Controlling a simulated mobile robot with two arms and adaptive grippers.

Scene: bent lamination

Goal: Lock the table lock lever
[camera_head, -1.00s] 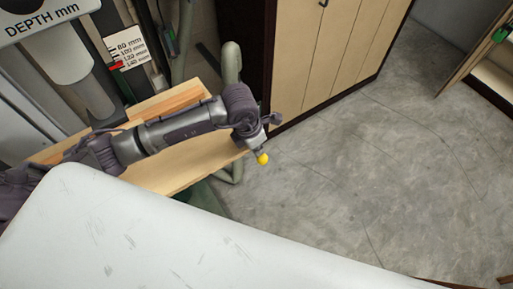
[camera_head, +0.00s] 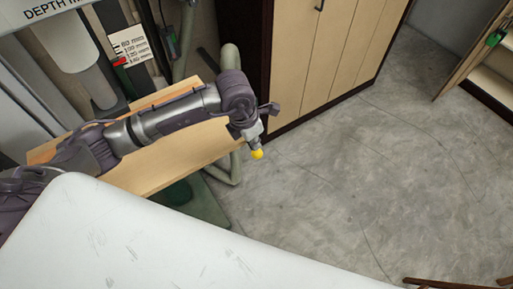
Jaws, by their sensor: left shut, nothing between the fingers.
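My left arm comes in from the left over the light wooden table board (camera_head: 165,165). My left gripper (camera_head: 254,143) is at the board's right end, pointing down, and looks shut. A small round yellow tip (camera_head: 257,154) shows right at the gripper's end, against the grey floor. I cannot tell whether it is part of the gripper or a knob it touches. No lock lever can be clearly made out; the arm hides part of the board. My right gripper is not in view.
A machine column with a depth scale (camera_head: 130,46) stands behind the board. A green-grey tube (camera_head: 230,60) rises behind the gripper. A wooden cabinet (camera_head: 330,50) stands at the back.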

